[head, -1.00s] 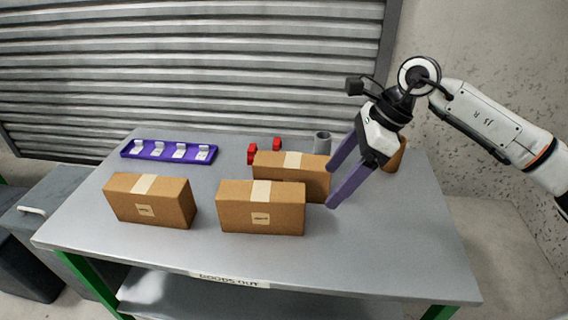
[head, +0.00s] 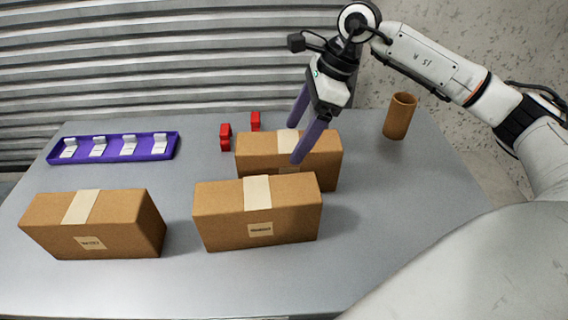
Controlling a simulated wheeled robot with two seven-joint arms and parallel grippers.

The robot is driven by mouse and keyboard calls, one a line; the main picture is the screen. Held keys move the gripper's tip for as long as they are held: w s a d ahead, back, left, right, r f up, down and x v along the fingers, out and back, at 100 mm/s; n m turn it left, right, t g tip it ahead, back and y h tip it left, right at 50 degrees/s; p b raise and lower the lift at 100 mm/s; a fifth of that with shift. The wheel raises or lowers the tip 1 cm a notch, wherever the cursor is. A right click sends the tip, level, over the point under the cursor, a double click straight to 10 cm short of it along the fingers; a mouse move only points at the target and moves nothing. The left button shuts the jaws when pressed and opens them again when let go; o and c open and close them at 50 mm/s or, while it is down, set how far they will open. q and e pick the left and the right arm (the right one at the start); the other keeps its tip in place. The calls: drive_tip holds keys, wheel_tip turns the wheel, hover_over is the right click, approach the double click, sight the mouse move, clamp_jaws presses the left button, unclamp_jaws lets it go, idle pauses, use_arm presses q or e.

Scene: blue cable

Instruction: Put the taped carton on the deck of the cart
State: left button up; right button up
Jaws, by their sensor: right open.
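Three brown cartons, each with a pale tape strip over the top, are on the grey table: one at the left (head: 95,225), one at the front middle (head: 257,212), and one behind it (head: 320,160), partly hidden by the front one. The two front cartons show small labels. My right gripper (head: 295,142) is open, with purple fingers pointing down at the rear carton, one finger overlapping its top in the picture. I cannot tell whether it touches. It holds nothing. My left gripper is not in view. No cart is identifiable in the picture.
A purple tray (head: 113,147) with several white pieces lies at the back left of the table (head: 405,215). Red items (head: 225,137) stand behind the rear carton. A brown cylinder (head: 400,116) stands at the back right.

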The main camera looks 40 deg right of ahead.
sight(282, 163)
drive_tip(key=x, duration=0.9)
drive_tip(key=shift+s+f, duration=0.2)
drive_tip(key=shift+f, duration=0.05)
drive_tip(key=c, duration=1.6)
drive_tip(key=shift+r, duration=0.2)
drive_tip(key=shift+c, duration=1)
